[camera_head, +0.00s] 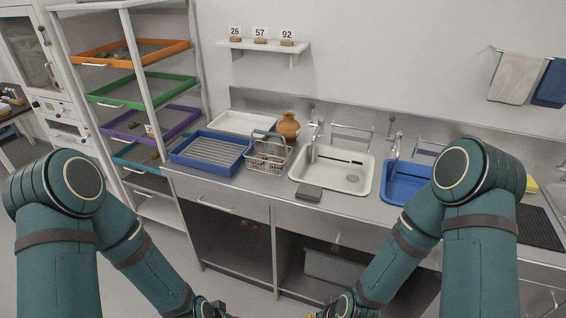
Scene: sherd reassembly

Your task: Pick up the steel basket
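The steel basket (267,158) is a wire basket on the steel counter, left of the white sink. Its blue-grey handle stands up over it, and several brownish pieces lie inside. My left gripper (214,309) and my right gripper (338,309) are at the bottom edge of the view, low in front of the counter and well apart from the basket. Both are small and partly cut off, so their fingers cannot be made out.
A blue ribbed tray (208,150) stands left of the basket, with a white tray (239,122) and a brown pot (288,125) behind. A grey block (308,193) lies at the counter's front edge. A white basin (332,169) and a blue basin (404,182) are to the right.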

